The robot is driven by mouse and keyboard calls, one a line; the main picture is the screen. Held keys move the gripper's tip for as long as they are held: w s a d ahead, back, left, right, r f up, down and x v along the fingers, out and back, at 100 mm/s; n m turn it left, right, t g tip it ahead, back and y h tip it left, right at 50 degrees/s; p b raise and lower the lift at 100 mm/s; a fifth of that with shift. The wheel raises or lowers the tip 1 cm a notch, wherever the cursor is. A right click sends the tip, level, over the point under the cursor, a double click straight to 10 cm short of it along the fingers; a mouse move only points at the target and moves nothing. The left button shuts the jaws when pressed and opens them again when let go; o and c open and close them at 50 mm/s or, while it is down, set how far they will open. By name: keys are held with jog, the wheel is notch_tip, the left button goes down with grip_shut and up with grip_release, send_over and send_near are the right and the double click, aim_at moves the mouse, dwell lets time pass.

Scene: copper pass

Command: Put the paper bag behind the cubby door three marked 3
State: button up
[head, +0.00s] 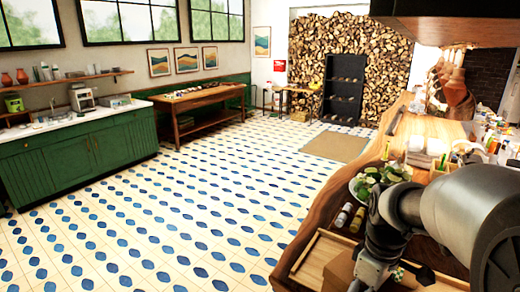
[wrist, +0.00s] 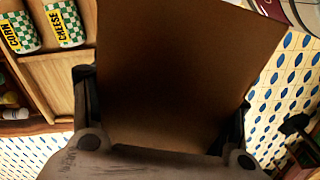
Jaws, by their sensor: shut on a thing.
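The brown paper bag (wrist: 185,70) fills the middle of the wrist view, between the two fingers of my gripper (wrist: 165,125). My gripper is shut on it, with a finger at each side. In the head view a brown piece that looks like the bag (head: 340,272) shows at the bottom edge, beside my arm and in front of the wooden counter. My fingertips are hidden there. I cannot make out a cubby door marked 3 in either view.
The wooden counter (head: 400,150) runs along the right, with a leafy plant (head: 380,177) near my arm. Cans marked CORN (wrist: 18,32) and CHEESE (wrist: 64,23) stand on wood close to the bag. The tiled floor (head: 180,215) is open to the left. Green cabinets (head: 80,155) stand farther left.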

jog(key=w+a+f+m+b, duration=0.1)
jog(key=a+f+m+b, duration=0.2)
jog(key=f, duration=0.7)
jog(key=w+a+f+m+b, duration=0.2)
jog(key=a+f+m+b, duration=0.2)
jog(key=f, duration=0.7)
jog(key=shift+a+m+b, duration=0.3)
jog(key=shift+a+b, duration=0.1)
jog(key=shift+a, duration=0.45)
